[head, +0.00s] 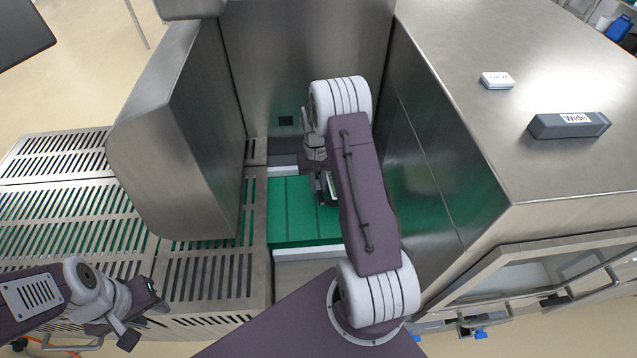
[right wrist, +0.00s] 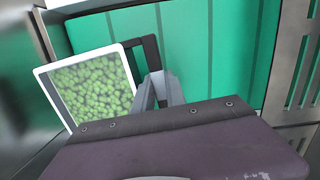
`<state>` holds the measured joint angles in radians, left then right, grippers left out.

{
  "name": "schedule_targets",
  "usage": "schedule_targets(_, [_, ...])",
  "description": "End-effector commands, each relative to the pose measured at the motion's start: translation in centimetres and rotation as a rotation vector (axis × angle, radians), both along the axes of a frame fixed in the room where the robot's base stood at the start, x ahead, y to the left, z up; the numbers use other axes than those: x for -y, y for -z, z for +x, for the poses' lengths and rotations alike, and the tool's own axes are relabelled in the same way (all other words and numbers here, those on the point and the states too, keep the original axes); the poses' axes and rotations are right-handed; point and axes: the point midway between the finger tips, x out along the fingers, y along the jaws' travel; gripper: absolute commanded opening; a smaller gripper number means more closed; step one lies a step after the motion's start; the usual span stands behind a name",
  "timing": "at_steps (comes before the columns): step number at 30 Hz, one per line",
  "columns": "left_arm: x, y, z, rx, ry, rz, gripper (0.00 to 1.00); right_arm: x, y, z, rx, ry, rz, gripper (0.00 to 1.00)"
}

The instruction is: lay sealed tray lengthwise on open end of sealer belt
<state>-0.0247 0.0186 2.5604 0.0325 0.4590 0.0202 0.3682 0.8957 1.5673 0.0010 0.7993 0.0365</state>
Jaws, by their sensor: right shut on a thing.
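The sealed tray (right wrist: 92,90), white-rimmed and filled with green pieces under its film, shows in the right wrist view. In the head view the belt (head: 292,208) lies between steel walls, and my right arm hides most of the tray and the right gripper (head: 322,188). My left gripper (head: 138,312) is open and empty at the lower left, by the slotted table.
A slotted steel table (head: 70,205) and a tall steel guard (head: 185,130) stand left of the belt. A steel cabinet (head: 480,130) rises close on the right, with a grey block marked "Wide" (head: 570,125) and a small white box (head: 497,80) on top.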

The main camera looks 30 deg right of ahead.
Motion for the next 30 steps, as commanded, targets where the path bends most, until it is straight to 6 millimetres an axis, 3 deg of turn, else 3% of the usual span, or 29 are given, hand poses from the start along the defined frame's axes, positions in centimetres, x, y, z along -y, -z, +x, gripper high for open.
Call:
schedule_targets(16, [0.0, 4.9, 0.0, 0.0, 0.0, 0.0, 0.36, 0.0, 6.3, 0.0, 0.0, 0.0, 0.0, 0.0])
schedule_targets(30, [0.0, 5.2, 0.0, 0.0, 0.0, 0.0, 0.36, 0.0, 6.9, 0.0, 0.0, 0.0, 0.0, 0.0])
